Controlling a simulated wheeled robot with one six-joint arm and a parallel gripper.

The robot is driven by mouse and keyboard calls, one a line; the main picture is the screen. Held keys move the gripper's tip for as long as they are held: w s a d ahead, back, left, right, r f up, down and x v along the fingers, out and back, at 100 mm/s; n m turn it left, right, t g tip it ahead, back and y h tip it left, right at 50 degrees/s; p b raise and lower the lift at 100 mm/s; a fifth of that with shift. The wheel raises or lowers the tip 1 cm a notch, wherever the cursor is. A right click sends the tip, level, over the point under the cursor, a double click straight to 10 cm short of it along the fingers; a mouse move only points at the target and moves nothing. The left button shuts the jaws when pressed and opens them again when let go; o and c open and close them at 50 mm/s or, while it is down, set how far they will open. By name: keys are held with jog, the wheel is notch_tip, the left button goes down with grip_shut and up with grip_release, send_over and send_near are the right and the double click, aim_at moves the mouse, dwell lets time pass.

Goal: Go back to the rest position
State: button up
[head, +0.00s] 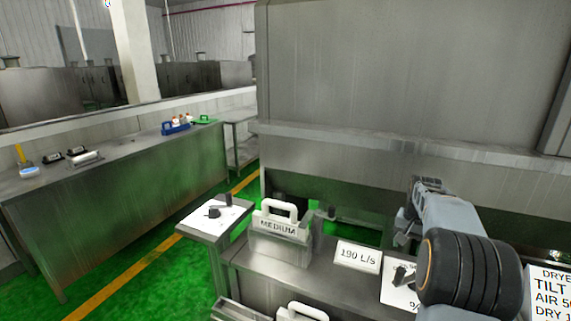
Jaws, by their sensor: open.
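My arm reaches in from the lower right, with a grey link and a large black joint. My gripper (403,224) is at the far end of that link, above the right part of the near metal bench (262,262). It is small and partly hidden by my own arm. Its jaws are open, and I see nothing held in them. It is apart from the grey box labelled MEDIUM (280,228), which stands upright to its left with a white handle on top.
A 190 L/s card (358,256) and a white sheet with a dark knob (401,277) lie near my arm. A small side table (206,232) holds another dark knob. A large metal machine (400,75) stands behind. Green floor (150,268) is open at left.

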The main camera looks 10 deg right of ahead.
jog(key=s+a+n+t, duration=0.1)
jog(key=s+a+n, duration=0.3)
jog(key=s+a, duration=0.6)
jog(key=s+a+n+t, duration=0.2)
jog(key=s+a+n, duration=0.2)
jog(key=s+a, duration=0.5)
jog(key=a, duration=0.6)
jog(key=shift+s+n, duration=0.3)
jog(key=shift+s, duration=0.05)
jog(key=shift+f, duration=0.1)
jog(key=shift+c, duration=0.2)
